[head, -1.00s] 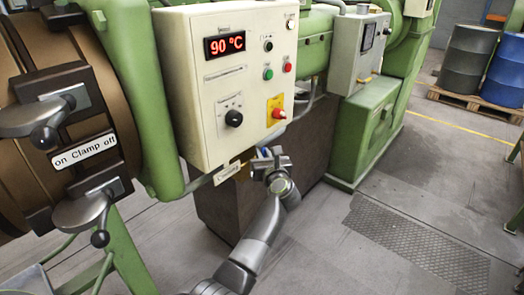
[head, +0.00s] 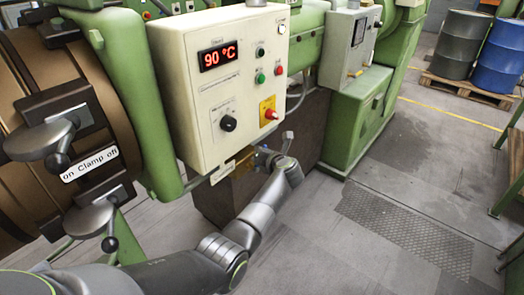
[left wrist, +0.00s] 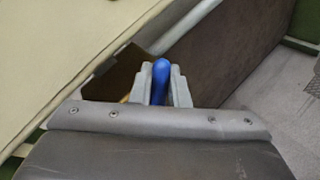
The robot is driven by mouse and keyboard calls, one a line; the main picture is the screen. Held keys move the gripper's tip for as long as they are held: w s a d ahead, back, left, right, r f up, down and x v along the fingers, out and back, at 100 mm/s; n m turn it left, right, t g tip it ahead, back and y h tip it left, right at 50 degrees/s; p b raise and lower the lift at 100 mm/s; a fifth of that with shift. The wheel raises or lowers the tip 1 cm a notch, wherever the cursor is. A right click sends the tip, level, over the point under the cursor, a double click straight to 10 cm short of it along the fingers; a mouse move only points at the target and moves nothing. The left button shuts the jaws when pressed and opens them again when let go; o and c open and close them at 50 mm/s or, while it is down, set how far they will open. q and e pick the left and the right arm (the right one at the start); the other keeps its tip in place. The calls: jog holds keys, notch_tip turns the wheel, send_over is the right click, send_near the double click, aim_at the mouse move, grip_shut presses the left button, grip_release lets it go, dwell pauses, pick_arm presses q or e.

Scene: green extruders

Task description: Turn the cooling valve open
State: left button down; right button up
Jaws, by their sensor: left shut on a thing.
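The cooling valve shows in the left wrist view as a blue handle (left wrist: 161,78) with a brass-coloured part (left wrist: 128,72) beside it. In the head view it lies under the lower right corner of the control box and is mostly hidden by my left gripper (head: 268,158). In the left wrist view the two fingers of my left gripper (left wrist: 162,90) are shut on the blue handle, one on each side. The handle's tip stands up between them. My right gripper is in neither view.
The cream control box (head: 225,90) with a 90 °C display hangs just above my left gripper. A brown block (head: 300,125) stands behind it. Clamp handles (head: 40,140) stick out at the left.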

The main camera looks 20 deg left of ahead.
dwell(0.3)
pick_arm(q)
jog(key=c, duration=1.5)
grip_release()
jog(key=shift+d, duration=0.1)
